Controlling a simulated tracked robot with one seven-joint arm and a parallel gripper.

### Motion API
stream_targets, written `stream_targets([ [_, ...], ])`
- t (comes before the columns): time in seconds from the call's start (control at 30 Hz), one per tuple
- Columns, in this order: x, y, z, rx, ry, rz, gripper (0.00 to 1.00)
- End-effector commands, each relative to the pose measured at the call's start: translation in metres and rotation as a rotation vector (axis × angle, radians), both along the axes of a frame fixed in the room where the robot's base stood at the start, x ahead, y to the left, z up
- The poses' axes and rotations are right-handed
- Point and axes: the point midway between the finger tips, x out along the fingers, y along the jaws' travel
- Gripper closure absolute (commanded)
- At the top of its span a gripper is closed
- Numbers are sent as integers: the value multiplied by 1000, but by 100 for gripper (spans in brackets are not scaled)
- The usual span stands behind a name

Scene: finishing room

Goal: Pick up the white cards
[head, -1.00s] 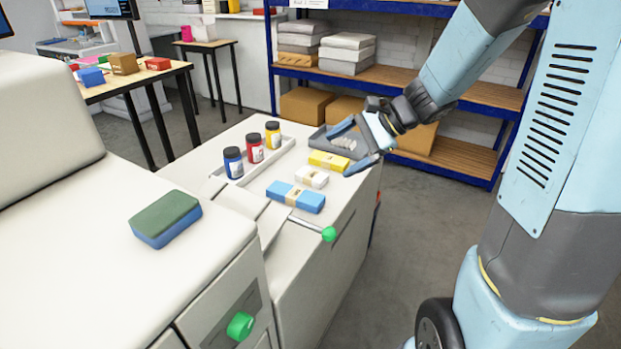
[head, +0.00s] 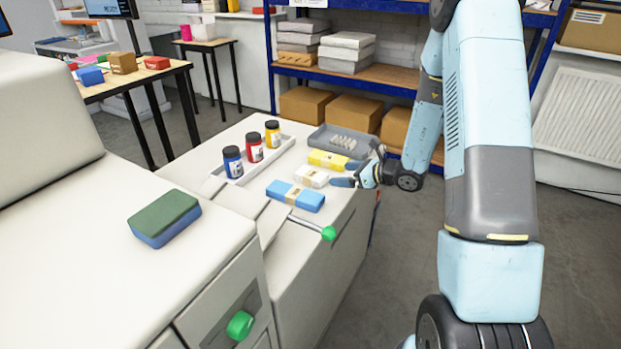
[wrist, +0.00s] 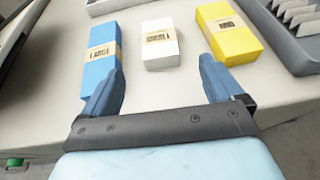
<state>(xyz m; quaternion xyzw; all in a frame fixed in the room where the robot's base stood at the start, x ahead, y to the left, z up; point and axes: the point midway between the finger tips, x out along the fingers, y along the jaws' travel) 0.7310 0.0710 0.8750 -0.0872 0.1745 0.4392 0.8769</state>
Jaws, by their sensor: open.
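The white cards (head: 311,176) are a small banded stack lying on the pale worktop between the blue cards and the yellow cards. In the wrist view the white cards (wrist: 160,44) lie ahead of the fingers, with a tan printed band around them. My gripper (head: 348,174) is at the right edge of the worktop, beside the white cards. In the wrist view my gripper (wrist: 162,85) has its two blue fingers spread wide with nothing between them. The white cards sit beyond the fingertips, roughly centred between them.
Blue cards (head: 295,196) and yellow cards (head: 329,161) flank the white cards closely. A grey tray (head: 318,137) with pale pieces lies behind. Several colour jars stand in a tray (head: 236,184) at left. A lever with a green knob (head: 328,233) sticks out in front.

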Motion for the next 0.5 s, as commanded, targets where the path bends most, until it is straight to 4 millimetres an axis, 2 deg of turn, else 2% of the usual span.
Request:
stream_targets([
  [0.5, 42, 57, -29, -1, 1, 1, 6],
])
